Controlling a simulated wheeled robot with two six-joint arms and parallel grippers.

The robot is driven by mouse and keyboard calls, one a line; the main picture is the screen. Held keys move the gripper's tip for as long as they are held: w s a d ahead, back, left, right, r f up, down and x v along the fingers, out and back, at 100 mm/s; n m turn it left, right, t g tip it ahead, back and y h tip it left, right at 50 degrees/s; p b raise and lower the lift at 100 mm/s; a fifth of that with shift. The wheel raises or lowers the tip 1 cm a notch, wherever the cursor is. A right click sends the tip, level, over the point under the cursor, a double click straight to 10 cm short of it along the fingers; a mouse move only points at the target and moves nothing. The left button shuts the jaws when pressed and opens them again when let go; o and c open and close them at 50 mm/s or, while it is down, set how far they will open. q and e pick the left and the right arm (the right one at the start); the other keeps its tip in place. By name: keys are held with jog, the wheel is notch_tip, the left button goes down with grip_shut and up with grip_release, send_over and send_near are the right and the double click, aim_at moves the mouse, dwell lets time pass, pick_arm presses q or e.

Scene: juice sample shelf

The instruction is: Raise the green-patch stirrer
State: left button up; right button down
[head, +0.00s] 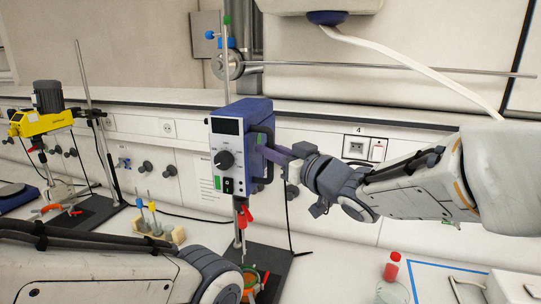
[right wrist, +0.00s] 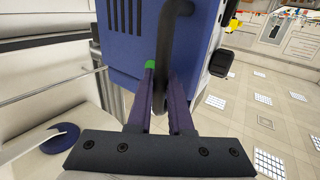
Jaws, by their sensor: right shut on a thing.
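In the right wrist view the fingers (right wrist: 160,85) close around the handle (right wrist: 161,58), beside the blue housing (right wrist: 122,50). My left arm shows at the lower left; its gripper is out of view.
A yellow stirrer (head: 38,123) hangs on another stand at the left. A small rack (head: 172,234) with several coloured-top sticks stands between the stands. The blue stirrer's black base (head: 272,262) carries a partly hidden vessel. A red-capped bottle (head: 391,269) stands at the lower right.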

aim_at(273, 133)
jog(key=shift+r+p, duration=1.1)
jog(key=shift+r, duration=1.1)
jog(key=c, duration=1.1)
grip_release()
jog(key=shift+f, duration=0.2)
jog(key=shift+s+d, duration=0.1)
